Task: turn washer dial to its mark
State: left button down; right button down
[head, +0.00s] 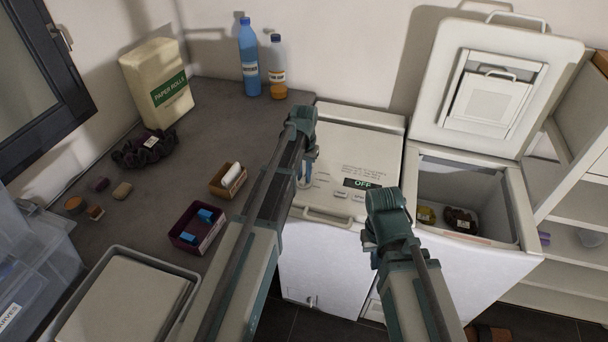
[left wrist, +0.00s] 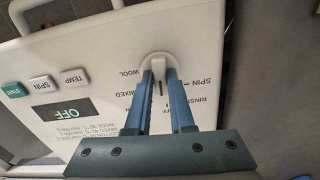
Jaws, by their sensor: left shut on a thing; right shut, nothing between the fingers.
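The closed washer (head: 350,150) stands in the middle of the head view, its lid panel bearing a display (head: 362,184) that reads OFF. In the left wrist view, the white dial (left wrist: 158,64) is ringed by printed words, among them WOOL, MIXED, SPIN and RINSE. My left gripper (head: 308,178) is over the panel's left side; its blue fingers (left wrist: 161,82) are shut on the dial, one on each side. The fingers partly cover the dial and some print, and I cannot tell where its pointer stands. My right gripper (head: 369,240) is shut and empty at the washer's front right.
An open toploader (head: 478,195) with dark items inside stands to the right, its lid (head: 500,110) raised. The grey counter (head: 215,120) on the left holds paper rolls (head: 157,82), bottles (head: 249,60) and small boxes (head: 198,230). Shelves (head: 570,225) stand far right.

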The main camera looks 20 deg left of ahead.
aim_at(304, 178)
pick_arm(q)
jog(key=shift+n, duration=0.5)
jog(key=c, duration=0.8)
grip_release()
jog(key=shift+r, duration=0.15)
notch_tip(304, 178, up, 14)
jog(key=p, duration=1.3)
jog(key=shift+f+p, duration=0.25)
jog(key=shift+p, duration=0.15)
